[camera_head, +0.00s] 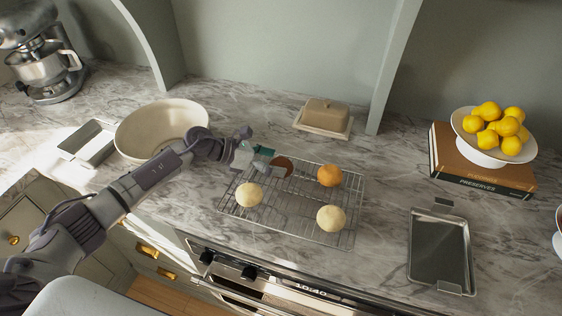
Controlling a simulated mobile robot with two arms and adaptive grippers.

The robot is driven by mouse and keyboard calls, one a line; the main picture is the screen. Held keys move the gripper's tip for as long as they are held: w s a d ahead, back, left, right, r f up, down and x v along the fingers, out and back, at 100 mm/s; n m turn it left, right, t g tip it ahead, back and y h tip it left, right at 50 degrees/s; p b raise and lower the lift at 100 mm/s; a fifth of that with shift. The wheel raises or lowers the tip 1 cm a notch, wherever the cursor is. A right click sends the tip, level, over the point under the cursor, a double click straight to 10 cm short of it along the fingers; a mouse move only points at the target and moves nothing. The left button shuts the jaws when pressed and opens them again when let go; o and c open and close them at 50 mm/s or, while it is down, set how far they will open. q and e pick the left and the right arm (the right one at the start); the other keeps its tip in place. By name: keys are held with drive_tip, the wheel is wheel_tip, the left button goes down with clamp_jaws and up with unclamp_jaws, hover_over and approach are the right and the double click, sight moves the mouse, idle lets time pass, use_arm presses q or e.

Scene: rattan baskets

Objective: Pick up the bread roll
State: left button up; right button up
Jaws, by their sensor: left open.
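A wire cooling rack (300,232) on the marble counter holds several round pieces. Two are pale dough-coloured rolls, one at the left (249,195) and one at the front right (331,218). A golden-orange round roll (330,175) sits at the back right. A brown roll (283,166) at the back left is partly hidden by my left gripper (271,163). That gripper is open, with its fingertips at the brown roll; I cannot tell whether they touch it. My right gripper is not in view.
A cream bowl (160,118) and a small metal tin (88,143) stand at the left. A covered butter dish (323,117) is behind the rack. A metal tray (440,248), books (480,172) and a lemon stand (484,156) are at the right.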

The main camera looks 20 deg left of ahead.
use_arm(q)
drive_tip(key=shift+d+f, duration=0.15)
drive_tip(key=c, duration=1)
